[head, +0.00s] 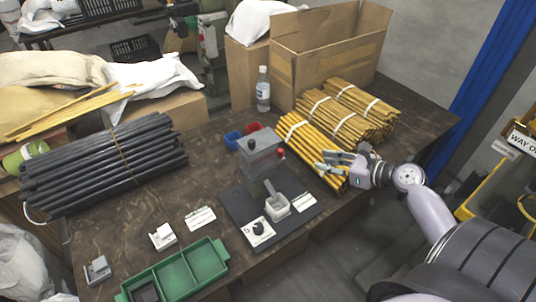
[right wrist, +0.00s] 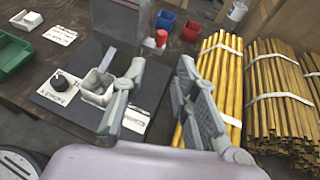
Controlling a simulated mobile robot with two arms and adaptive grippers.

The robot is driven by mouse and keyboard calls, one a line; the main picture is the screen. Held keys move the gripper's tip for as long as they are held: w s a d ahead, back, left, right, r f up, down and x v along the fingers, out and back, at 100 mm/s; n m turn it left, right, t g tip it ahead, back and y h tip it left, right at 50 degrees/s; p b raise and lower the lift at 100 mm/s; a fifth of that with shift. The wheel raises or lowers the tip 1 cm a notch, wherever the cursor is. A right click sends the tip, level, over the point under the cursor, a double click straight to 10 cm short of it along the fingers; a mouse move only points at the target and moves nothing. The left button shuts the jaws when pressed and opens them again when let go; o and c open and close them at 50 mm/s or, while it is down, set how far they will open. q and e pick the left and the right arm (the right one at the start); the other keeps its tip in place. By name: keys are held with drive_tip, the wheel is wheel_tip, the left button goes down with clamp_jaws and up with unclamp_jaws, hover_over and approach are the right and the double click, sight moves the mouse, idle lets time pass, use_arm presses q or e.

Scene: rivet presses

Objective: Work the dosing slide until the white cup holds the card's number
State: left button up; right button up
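My right gripper (head: 322,162) is open and empty, right of the device above the yellow rods. My left gripper is out of view.
A black dial (head: 258,228) on a white label sits at the plate's front. A green tray (head: 222,249), another card (head: 200,218) and small white blocks lie to the left. Bundled yellow rods (head: 345,118), blue and red bins and a bottle (head: 263,90) stand behind.

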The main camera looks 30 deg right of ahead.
sight(283, 152)
drive_tip(key=x, duration=1.7)
drive_tip(key=shift+d, duration=0.25)
drive_tip(key=shift+c, duration=0.5)
clamp_jaws()
drive_tip(key=shift+d, duration=0.1)
